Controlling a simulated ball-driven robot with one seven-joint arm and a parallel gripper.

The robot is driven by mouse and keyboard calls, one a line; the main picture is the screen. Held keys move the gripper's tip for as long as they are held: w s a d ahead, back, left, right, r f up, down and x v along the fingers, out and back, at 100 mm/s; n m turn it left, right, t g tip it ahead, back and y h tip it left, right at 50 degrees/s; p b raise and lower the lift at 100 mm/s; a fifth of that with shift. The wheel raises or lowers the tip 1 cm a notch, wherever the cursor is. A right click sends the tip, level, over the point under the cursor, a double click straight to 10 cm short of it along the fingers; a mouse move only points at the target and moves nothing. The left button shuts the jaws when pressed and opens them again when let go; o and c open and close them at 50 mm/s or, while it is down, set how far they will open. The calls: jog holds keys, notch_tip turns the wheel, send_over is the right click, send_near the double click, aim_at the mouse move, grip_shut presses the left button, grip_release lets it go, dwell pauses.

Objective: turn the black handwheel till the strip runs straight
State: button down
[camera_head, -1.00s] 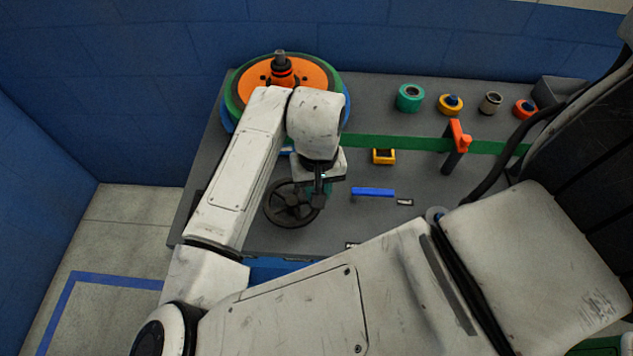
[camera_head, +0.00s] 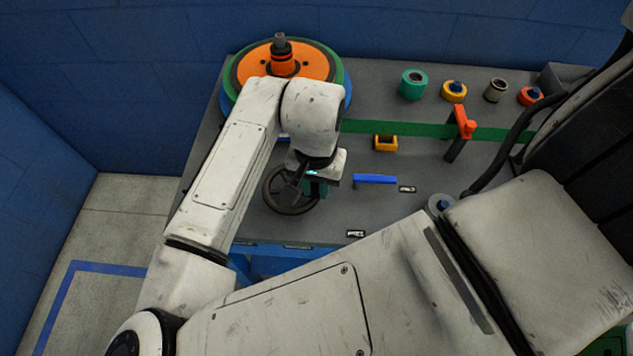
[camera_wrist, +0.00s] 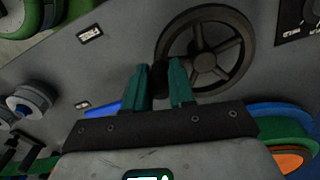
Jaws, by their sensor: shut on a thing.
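The black handwheel (camera_head: 286,208) is on the grey panel, partly hidden under my wrist. It shows fully spoked in the wrist view (camera_wrist: 242,63). My gripper (camera_wrist: 160,75) has its green fingers shut on the black knob at the wheel's rim. In the head view my gripper (camera_head: 315,187) is at the wheel's right side. The green strip (camera_head: 405,128) runs from the large reel (camera_head: 318,65), orange on top with green and blue edges, rightward past a post with an orange head (camera_head: 465,122). The strip's left end is hidden by my arm.
A yellow block (camera_head: 386,144) lies just below the strip, and a blue bar (camera_head: 375,179) lies right of the wheel. Teal (camera_head: 413,84), yellow (camera_head: 453,92), grey (camera_head: 495,90) and orange (camera_head: 530,96) rollers stand along the back. A blue wall closes off the back.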

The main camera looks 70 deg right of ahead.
jog(key=c, duration=0.9)
grip_release()
jog(key=shift+c, duration=0.2)
notch_tip(320, 180, up, 11)
jog(key=shift+f, duration=0.1)
